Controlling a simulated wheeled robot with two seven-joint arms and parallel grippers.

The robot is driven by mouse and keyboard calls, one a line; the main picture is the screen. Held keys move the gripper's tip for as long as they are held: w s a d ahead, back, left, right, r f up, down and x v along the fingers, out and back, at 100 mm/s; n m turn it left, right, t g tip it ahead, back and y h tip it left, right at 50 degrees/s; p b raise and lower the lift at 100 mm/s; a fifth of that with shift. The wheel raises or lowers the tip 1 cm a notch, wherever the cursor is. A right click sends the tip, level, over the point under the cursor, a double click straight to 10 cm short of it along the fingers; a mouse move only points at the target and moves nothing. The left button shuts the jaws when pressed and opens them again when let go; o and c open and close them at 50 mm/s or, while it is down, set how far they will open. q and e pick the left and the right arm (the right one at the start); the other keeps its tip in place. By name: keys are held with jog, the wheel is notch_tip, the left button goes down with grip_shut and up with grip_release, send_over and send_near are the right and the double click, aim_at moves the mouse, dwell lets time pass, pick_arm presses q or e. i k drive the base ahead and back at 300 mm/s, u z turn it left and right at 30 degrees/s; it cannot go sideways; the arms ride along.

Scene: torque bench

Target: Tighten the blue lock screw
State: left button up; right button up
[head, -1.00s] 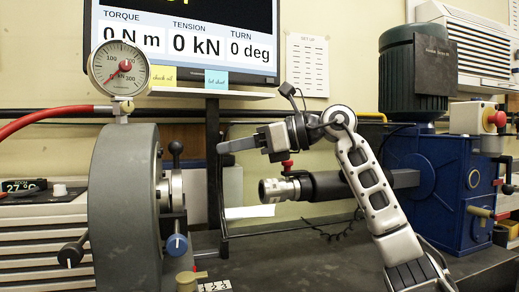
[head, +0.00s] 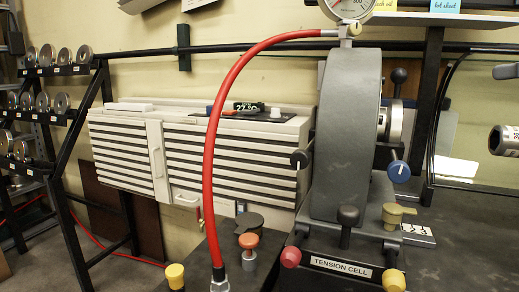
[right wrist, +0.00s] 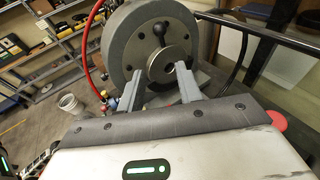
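The blue lock screw (head: 399,171), a round blue knob with a white mark on its face, sits on a dark stem at the right side of the grey tension cell (head: 345,140). I cannot make it out for sure in the right wrist view. My left gripper is not in view.
A red hose (head: 212,150) arches from the gauge (head: 347,8) down to the bench. Red, yellow and black knobs stand at the cell's front. A metal-ended tool (head: 504,140) reaches in at right. A white drawer cabinet (head: 220,150) stands behind.

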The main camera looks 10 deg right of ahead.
aim_at(398, 172)
jog(key=k, duration=1)
